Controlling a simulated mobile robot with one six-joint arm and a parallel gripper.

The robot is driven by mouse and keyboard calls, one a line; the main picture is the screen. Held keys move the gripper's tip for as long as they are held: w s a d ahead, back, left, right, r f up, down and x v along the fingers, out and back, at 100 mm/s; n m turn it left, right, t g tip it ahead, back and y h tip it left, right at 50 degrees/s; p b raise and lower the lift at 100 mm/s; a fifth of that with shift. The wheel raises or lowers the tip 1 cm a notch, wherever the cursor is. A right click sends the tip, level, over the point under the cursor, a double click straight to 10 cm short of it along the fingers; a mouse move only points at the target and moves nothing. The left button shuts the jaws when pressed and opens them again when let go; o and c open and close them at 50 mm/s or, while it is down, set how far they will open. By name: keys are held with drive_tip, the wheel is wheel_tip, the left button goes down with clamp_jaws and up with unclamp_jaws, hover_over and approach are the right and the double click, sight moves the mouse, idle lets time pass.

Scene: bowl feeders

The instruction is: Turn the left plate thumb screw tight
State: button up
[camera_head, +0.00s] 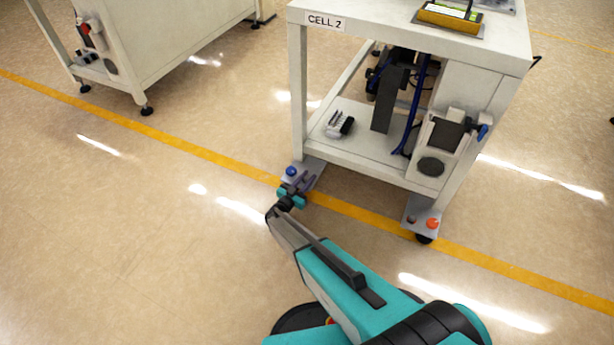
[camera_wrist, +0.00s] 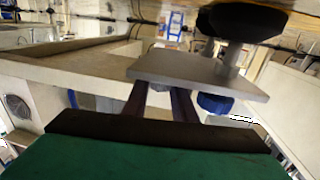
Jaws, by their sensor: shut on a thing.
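The left plate (camera_head: 313,170) is a grey plate at the foot of the CELL 2 table's left leg. A blue knob (camera_head: 291,171) sits on it. In the wrist view the plate (camera_wrist: 195,72) is close ahead, with the blue knob (camera_wrist: 215,103) on its near face, right of my fingers. My gripper (camera_head: 302,183) is at the plate, beside the blue knob. In the wrist view my gripper's (camera_wrist: 160,90) two dark fingers reach to the plate and are shut on a small greyish thing, apparently the thumb screw. It is mostly hidden by the fingers and plate edge.
A similar right plate (camera_head: 411,205) with an orange knob (camera_head: 432,223) is at the other front leg. The table's lower shelf (camera_head: 355,145) is above and behind. A black foot (camera_wrist: 240,20) is beyond the plate. The floor in front is clear.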

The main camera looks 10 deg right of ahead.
drive_tip(key=shift+w, duration=0.1)
idle(0.5)
drive_tip(key=o, duration=1)
drive_tip(key=shift+o, duration=0.2)
drive_tip(key=p+v, duration=0.3)
drive_tip(key=v, duration=1.1)
drive_tip(key=shift+w, duration=0.2)
drive_tip(key=shift+r, duration=0.15)
